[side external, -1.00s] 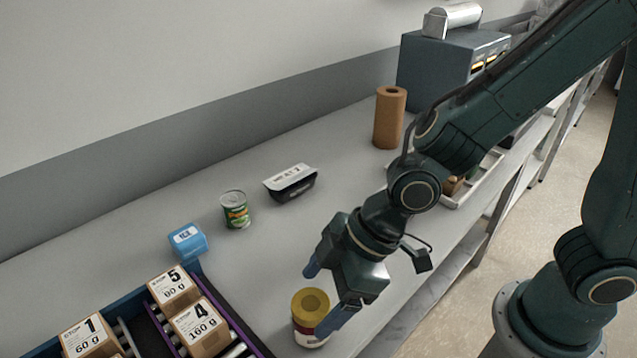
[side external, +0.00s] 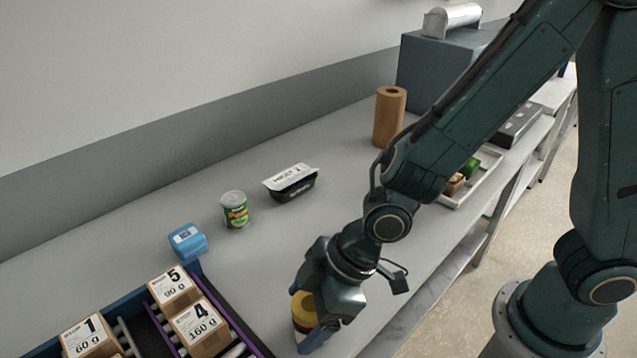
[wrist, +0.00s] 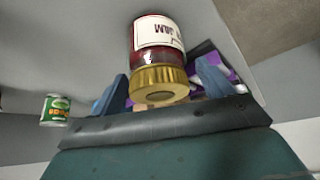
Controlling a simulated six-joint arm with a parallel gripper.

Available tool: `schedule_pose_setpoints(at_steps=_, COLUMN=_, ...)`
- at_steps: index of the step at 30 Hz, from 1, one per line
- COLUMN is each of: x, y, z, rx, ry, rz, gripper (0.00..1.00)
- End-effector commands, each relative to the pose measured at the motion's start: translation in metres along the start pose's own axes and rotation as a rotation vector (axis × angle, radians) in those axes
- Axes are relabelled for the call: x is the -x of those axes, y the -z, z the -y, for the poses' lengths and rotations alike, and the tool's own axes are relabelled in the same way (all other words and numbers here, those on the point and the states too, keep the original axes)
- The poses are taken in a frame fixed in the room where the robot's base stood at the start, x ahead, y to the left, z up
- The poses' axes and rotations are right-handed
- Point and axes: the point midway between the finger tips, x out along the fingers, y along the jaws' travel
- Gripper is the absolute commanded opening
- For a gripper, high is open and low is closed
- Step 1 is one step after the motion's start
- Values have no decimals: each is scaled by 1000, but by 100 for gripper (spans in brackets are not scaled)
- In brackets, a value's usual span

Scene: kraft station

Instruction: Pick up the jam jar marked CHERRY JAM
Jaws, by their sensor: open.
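The jam jar (side external: 302,306) has a yellow-gold lid and stands on the grey bench near its front edge. In the wrist view the jar (wrist: 160,48) shows dark red contents and a white label. The label appears upside down; "JAM" shows, but I cannot clearly read the rest. My gripper (side external: 310,312) is open at the jar, with its blue fingers on either side. In the wrist view my gripper (wrist: 163,90) has a finger to each side of the gold lid, with gaps visible. My gripper hides part of the jar in the side view.
A crate (side external: 236,324) with numbered cartons lies left of the jar. A blue box (side external: 187,241), a green can (side external: 235,210) and a black tub (side external: 291,185) stand farther back. A brown roll (side external: 389,117) and a tray (side external: 480,180) are at the right.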

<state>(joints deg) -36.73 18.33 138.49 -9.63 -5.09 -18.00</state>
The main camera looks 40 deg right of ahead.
Motion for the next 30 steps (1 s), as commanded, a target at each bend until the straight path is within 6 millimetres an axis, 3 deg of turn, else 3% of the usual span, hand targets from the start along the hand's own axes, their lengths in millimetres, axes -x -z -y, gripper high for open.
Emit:
schedule_pose_setpoints(at_steps=18, x=-3, y=0, z=0, rx=0, ry=-1, rz=-1, gripper=79)
schedule_pose_setpoints(at_steps=27, x=-3, y=0, z=0, rx=0, ry=0, rz=-1, gripper=22)
schedule_pose_setpoints(at_steps=30, x=-3, y=1, z=0, rx=0, ry=-1, rz=-3, gripper=22)
